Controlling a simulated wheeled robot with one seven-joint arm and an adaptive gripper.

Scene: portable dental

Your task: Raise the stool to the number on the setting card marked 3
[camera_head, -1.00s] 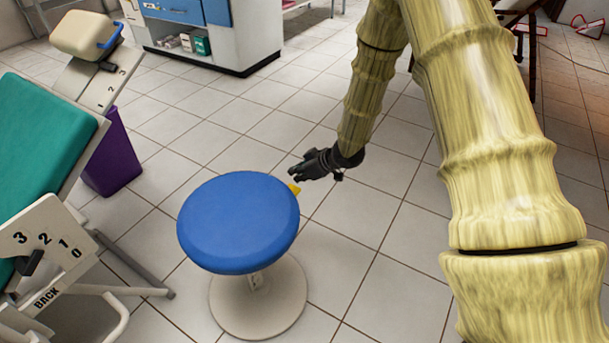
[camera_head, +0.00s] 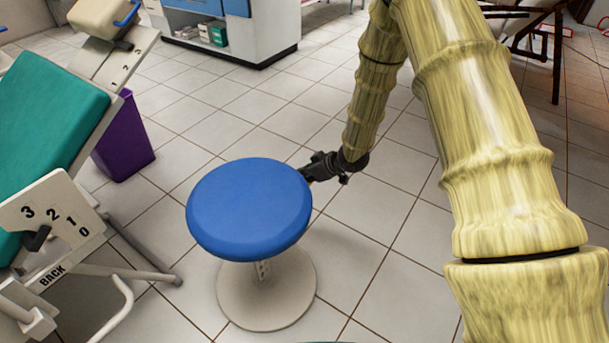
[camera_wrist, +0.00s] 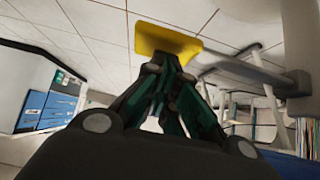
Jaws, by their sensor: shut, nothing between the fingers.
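The stool has a round blue seat (camera_head: 250,207) on a pale column with a small marked strip (camera_head: 263,269); its figures are too small to read. Its round base (camera_head: 290,300) stands on the tiles. My gripper (camera_head: 312,169) is at the seat's right rear edge, with its tips partly hidden there. In the wrist view my gripper (camera_wrist: 167,62) is shut and empty. A yellow paddle (camera_wrist: 165,41) lies just beyond the tips; I cannot tell whether they touch. I see no setting card marked 3.
A green reclining chair (camera_head: 50,115) stands at left, with a BACK number plate (camera_head: 62,228) and a metal frame reaching towards the stool. A purple bin (camera_head: 124,140) is behind it. A white and blue cabinet (camera_head: 255,38) stands at the back. Floor right of the stool is clear.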

